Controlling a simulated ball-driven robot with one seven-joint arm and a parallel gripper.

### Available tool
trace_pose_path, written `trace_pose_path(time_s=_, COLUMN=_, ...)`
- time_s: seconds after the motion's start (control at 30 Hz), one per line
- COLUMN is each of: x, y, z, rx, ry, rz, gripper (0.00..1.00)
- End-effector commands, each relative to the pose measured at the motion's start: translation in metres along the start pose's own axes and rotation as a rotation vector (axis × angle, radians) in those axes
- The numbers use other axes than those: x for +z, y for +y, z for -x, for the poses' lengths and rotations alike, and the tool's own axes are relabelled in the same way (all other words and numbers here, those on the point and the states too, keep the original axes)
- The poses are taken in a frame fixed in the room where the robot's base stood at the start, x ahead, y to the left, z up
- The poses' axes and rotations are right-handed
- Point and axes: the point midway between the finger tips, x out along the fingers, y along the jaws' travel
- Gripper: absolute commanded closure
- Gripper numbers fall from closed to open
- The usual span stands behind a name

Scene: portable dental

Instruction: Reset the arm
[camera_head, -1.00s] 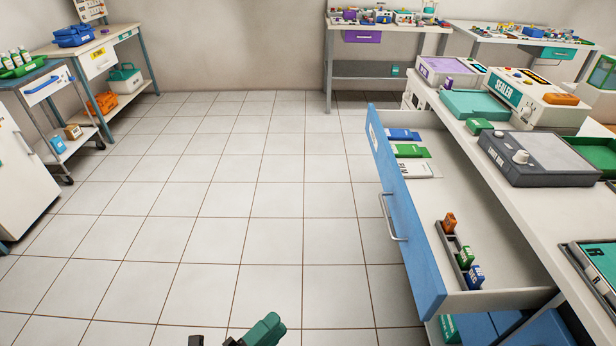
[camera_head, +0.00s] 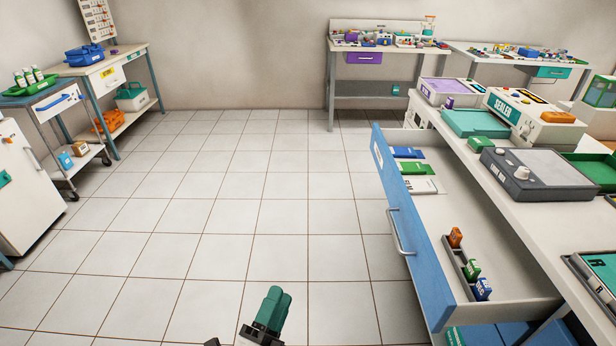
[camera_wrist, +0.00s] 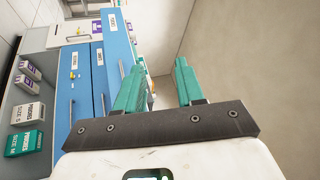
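My gripper (camera_head: 276,308) shows at the bottom middle of the head view, over the bare floor and left of the open blue drawer. In the wrist view my gripper (camera_wrist: 158,88) has two teal fingers standing apart with nothing between them. It is open and empty. It is clear of the drawer and touches nothing that I can see. The rest of my arm is mostly out of the head view.
The blue-fronted drawer (camera_head: 408,225) is pulled out on the right, holding boxes and a small rack (camera_head: 462,262). The counter (camera_head: 535,215) above carries a sealer (camera_head: 530,115). A cart (camera_head: 60,125) stands left. The tiled floor (camera_head: 230,200) between is free.

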Motion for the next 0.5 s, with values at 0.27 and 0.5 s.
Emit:
trace_pose_path(time_s=0.27, x=-0.004, y=-0.026, z=-0.044, rx=-0.205, ry=-0.344, rz=0.124, gripper=0.62)
trace_pose_path(time_s=0.5, x=-0.019, y=-0.023, z=-0.047, rx=-0.295, ry=-0.664, rz=0.341, gripper=0.62)
